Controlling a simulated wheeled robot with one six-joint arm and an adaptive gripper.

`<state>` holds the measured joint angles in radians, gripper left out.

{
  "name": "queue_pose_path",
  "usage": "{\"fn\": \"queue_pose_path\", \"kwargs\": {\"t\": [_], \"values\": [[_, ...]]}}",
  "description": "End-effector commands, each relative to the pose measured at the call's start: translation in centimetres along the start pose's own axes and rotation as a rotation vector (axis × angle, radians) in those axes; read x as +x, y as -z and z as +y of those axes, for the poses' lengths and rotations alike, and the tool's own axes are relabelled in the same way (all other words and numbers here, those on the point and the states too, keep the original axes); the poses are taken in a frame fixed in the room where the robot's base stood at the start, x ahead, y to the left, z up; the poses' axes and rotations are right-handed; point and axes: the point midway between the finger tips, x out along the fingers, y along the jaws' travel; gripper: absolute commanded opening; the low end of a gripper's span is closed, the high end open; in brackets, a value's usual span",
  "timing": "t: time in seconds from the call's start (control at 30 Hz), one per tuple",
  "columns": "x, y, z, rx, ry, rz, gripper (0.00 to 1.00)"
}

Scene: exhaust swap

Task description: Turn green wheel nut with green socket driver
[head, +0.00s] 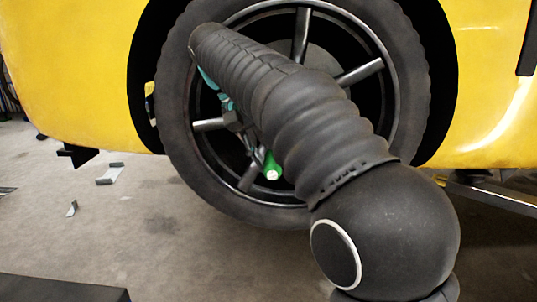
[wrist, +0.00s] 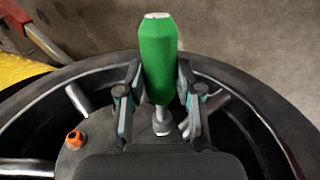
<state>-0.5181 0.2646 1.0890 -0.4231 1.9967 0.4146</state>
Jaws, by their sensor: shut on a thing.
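The green socket driver (head: 271,168) shows in the head view below my arm, in front of the wheel (head: 182,120). In the wrist view, the green handle (wrist: 158,58) stands between the two fingers of my gripper (wrist: 158,80), which is shut on it. Its metal shaft (wrist: 162,120) points toward the wheel hub. The green wheel nut is not visible. An orange wheel nut (wrist: 75,139) sits on the hub at the left of the wrist view.
The wheel is on a yellow car (head: 80,60), raised above a grey concrete floor (head: 150,225). Metal spokes (head: 301,35) surround the hub. Small grey pieces (head: 110,173) lie on the floor at left. A lift arm (head: 490,195) extends under the car at right.

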Motion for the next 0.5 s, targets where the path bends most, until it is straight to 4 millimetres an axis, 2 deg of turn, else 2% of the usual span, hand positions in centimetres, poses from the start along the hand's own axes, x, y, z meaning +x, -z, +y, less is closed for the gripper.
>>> {"fn": "queue_pose_path", "kwargs": {"t": [0.5], "values": [[0.0, -1.1, 0.0, -0.001, 0.001, 0.001, 0.0]]}}
